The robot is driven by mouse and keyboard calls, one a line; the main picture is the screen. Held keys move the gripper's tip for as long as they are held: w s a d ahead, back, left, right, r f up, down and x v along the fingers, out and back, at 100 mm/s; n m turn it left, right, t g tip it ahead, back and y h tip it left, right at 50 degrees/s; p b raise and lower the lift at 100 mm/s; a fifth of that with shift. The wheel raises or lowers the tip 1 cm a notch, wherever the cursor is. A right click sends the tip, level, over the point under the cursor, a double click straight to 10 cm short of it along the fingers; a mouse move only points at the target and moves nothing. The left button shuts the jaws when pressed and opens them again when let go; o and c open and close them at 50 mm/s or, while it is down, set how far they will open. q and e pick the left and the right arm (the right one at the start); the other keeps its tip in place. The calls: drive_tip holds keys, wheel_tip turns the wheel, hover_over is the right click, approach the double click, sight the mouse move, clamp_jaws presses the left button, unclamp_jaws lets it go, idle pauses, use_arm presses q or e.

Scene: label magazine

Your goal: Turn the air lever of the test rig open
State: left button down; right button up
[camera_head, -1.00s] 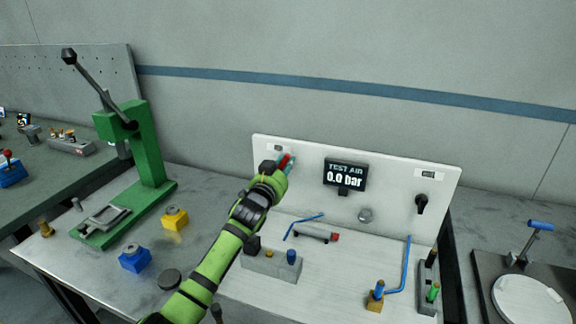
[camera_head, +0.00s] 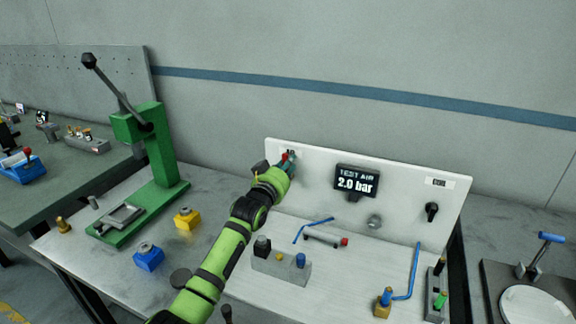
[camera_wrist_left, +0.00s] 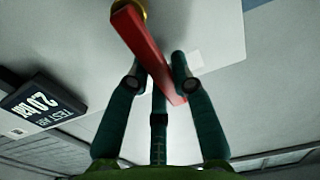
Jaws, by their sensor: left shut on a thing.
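The test rig's white panel (camera_head: 400,207) carries a black display (camera_head: 356,182) reading "TEST AIR 2.0 bar". The display also shows in the left wrist view (camera_wrist_left: 40,103). My left gripper (camera_head: 287,160) is at the panel's upper left. In the left wrist view its teal fingers (camera_wrist_left: 157,85) are closed around the red air lever (camera_wrist_left: 150,50), a flat bar that runs at a slant from a brass pivot (camera_wrist_left: 130,6) at the top. In the head view the gripper hides most of the lever, with a bit of red showing (camera_head: 284,156). My right gripper is not in view.
A black knob (camera_head: 432,209) sits on the panel's right. Blue tubes (camera_head: 416,270), a grey block with fittings (camera_head: 281,268) and a small brass-coloured block (camera_head: 383,303) stand before the panel. A green lever press (camera_head: 160,150) stands left, with blue (camera_head: 148,258) and yellow (camera_head: 187,219) blocks near it.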

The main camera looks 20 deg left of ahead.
use_arm(q)
drive_tip(key=shift+r, duration=0.15)
drive_tip(key=c, duration=1)
unclamp_jaws()
drive_tip(key=shift+c, duration=0.2)
drive_tip(key=shift+a, duration=0.1)
drive_tip(key=s, duration=1.2)
drive_tip(key=shift+a, duration=0.2)
